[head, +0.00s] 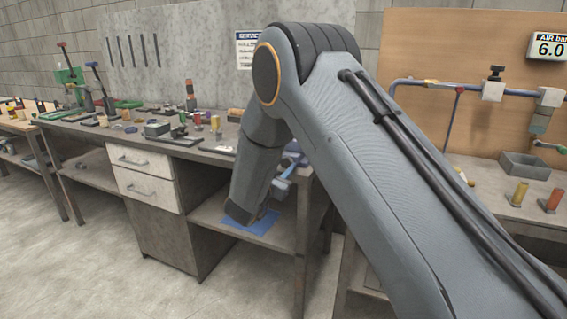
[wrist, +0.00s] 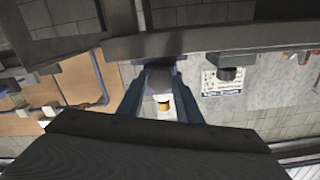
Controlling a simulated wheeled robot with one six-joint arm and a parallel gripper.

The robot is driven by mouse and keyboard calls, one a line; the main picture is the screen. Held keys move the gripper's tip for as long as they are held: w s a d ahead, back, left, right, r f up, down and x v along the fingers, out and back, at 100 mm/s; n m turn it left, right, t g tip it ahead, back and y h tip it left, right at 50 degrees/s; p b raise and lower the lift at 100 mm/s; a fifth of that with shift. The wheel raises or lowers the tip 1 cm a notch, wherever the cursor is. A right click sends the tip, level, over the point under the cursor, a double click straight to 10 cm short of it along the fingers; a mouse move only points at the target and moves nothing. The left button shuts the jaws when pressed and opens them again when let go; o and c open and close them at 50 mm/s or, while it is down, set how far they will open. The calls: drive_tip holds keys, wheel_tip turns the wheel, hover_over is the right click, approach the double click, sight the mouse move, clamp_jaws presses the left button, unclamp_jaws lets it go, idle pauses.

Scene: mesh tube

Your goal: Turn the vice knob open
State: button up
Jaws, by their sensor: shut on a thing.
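My gripper (wrist: 162,92) shows in the wrist view as two blue-grey fingers reaching up from a dark body. They are shut on a grey part (wrist: 159,76) at their tips, which seems to be the vice knob; its shape is mostly hidden. In the head view my arm covers most of the gripper and the knob. A blue piece (head: 283,187) shows beside my wrist, below the bench's right end; I cannot tell whether it belongs to the vice or to my gripper.
The workbench (head: 213,158) holds many small tools and bottles. A blue mat (head: 262,226) lies on its lower shelf, under my wrist. White drawers (head: 147,177) are at the left. The floor at front left is clear.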

drive_tip(key=n+p, duration=0.2)
drive_tip(key=n, duration=0.3)
drive_tip(key=shift+n, duration=0.4)
drive_tip(key=shift+p, duration=0.3)
drive_tip(key=o, duration=1)
drive_tip(key=shift+o, duration=0.2)
drive_tip(key=b+v, duration=0.1)
drive_tip(key=v, duration=0.7)
drive_tip(key=shift+w, duration=0.1)
